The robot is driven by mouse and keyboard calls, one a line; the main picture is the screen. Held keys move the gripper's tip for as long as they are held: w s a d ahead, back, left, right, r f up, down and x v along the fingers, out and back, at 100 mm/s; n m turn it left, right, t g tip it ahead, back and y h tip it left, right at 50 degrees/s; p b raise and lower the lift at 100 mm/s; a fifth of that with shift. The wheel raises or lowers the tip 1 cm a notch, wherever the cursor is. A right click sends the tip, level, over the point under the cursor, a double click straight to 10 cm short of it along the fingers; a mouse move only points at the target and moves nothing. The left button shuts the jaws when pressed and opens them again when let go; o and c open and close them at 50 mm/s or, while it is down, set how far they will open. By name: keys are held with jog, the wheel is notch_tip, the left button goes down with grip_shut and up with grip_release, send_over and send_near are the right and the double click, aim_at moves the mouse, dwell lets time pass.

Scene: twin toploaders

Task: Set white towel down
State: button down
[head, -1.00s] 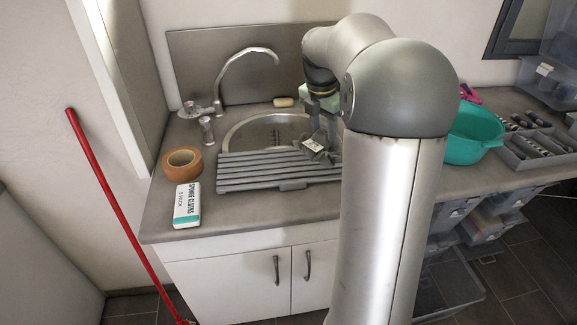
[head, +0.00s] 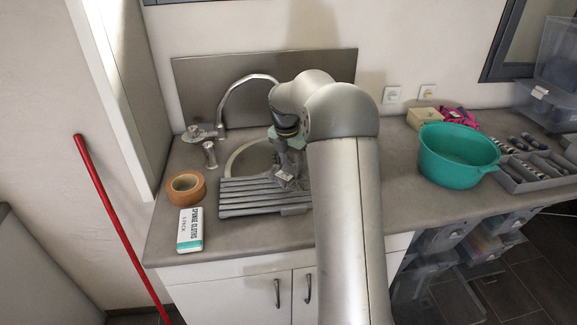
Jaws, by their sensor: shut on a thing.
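My gripper (head: 289,165) is shut on a small crumpled grey and white piece (head: 287,181), which I take for the white towel. It is too small and too hidden by the fingers to be sure. The gripper points down over the right part of the grey slatted drying rack (head: 250,198), in front of the sink (head: 248,158). I cannot tell whether the piece touches the rack. My arm hides the rack's right end and the sink's right side.
A curved tap (head: 243,83) stands behind the sink. A teal tub (head: 456,157) and a grey divided tray (head: 537,172) stand on the right. Counter (head: 240,238) before the rack is clear.

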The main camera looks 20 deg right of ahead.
aim_at(288, 168)
jog(key=shift+w+a+f, duration=0.15)
jog(key=shift+w+f, duration=0.15)
jog(key=shift+f, duration=0.15)
jog(key=shift+w+f+p, duration=0.1)
jog(key=shift+f+p, duration=0.25)
jog(key=shift+f, duration=1.25)
jog(key=shift+f, duration=0.2)
jog(key=c, duration=0.8)
grip_release()
jog(key=shift+c, duration=0.2)
